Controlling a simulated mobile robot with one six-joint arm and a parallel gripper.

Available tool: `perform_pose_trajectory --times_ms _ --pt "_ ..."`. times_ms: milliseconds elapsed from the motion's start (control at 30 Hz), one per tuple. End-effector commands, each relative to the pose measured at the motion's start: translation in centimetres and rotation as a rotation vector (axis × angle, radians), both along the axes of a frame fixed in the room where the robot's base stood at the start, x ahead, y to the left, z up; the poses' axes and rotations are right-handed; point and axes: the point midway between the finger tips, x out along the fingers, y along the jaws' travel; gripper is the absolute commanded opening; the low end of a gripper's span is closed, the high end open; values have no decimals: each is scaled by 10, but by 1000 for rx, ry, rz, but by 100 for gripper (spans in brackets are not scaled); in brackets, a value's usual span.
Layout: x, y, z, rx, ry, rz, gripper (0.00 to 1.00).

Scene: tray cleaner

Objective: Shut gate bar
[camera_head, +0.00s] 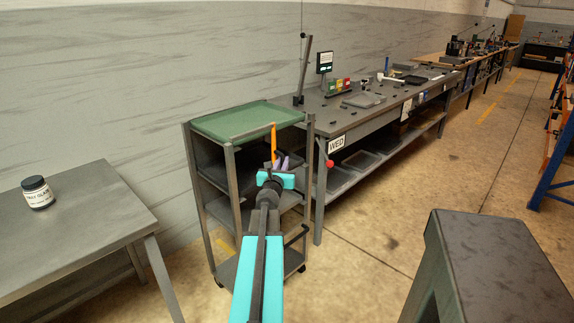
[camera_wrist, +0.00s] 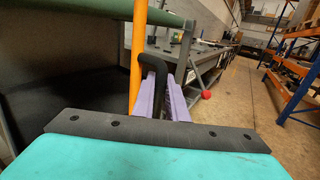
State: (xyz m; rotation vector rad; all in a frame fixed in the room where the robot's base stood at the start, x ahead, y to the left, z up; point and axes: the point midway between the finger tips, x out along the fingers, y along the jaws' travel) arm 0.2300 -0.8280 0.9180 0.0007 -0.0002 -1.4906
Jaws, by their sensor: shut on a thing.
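An orange bar (camera_head: 273,142), which looks like the gate bar, stands nearly upright at the front right of the grey trolley (camera_head: 231,190). It also shows in the wrist view (camera_wrist: 138,50), just left of my fingers. A black bent handle (camera_wrist: 155,62) is beside it; how the two join is hidden. My gripper (camera_head: 281,163) has purple fingers at the trolley's open side, below the green tray (camera_head: 245,119). In the wrist view my gripper (camera_wrist: 164,95) is shut on the black handle. The handle's lower part is hidden between the fingers.
A long workbench (camera_head: 340,117) with a red knob (camera_head: 329,164) at its near corner stands right of the trolley. Open floor (camera_head: 375,235) lies to the right.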

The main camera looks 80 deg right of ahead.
Motion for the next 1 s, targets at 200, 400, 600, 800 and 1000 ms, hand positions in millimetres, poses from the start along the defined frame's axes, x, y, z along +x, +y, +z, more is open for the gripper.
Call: perform_pose_trajectory --times_ms 200,400,600,800,1000 --pt "9 -1 1 -2 0 5 0" --pt "11 0 1 -2 0 7 0" --pt "12 0 1 -2 0 8 0" --pt "13 1 1 -1 0 9 31" --pt "14 1 0 0 0 11 31"
